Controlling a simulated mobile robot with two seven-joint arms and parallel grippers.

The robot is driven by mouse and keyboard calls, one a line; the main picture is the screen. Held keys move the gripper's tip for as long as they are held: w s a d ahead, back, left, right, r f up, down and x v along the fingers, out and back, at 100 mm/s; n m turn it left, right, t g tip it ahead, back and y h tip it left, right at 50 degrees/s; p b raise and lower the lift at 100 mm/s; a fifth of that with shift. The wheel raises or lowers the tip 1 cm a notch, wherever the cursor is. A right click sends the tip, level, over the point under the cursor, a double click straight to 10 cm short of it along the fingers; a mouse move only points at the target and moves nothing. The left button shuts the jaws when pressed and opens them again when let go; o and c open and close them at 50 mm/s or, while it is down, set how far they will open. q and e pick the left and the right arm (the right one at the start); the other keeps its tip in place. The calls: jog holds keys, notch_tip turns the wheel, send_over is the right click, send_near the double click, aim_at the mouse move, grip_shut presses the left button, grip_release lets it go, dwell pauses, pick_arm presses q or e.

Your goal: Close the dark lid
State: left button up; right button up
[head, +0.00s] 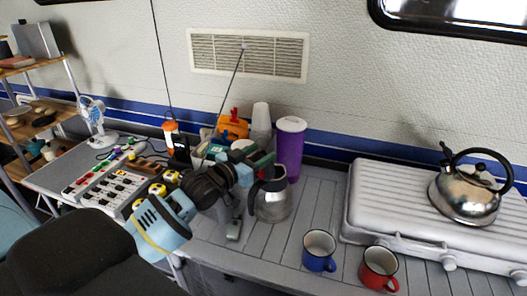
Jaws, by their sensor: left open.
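A steel jug (273,205) with a black handle stands on the grey slatted counter, just right of my left gripper. A dark part shows at the jug's top, partly behind the gripper; I cannot tell whether it is a lid or how it is tilted. My left gripper (250,197) is open at the jug's handle side. Its near finger points down beside the jug, and I cannot tell whether it touches. My right gripper is not in view.
A purple tumbler (290,150) stands close behind the jug. A blue mug (319,252) and a red mug (379,269) stand front right. A kettle (467,195) sits on a white ribbed case (385,195). A mixer (112,188) and fan (93,116) are left.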

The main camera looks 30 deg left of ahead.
pick_arm(q)
jog(key=shift+w+d, duration=0.2)
jog(key=shift+w, duration=0.9)
jog(key=shift+c, duration=0.4)
grip_shut()
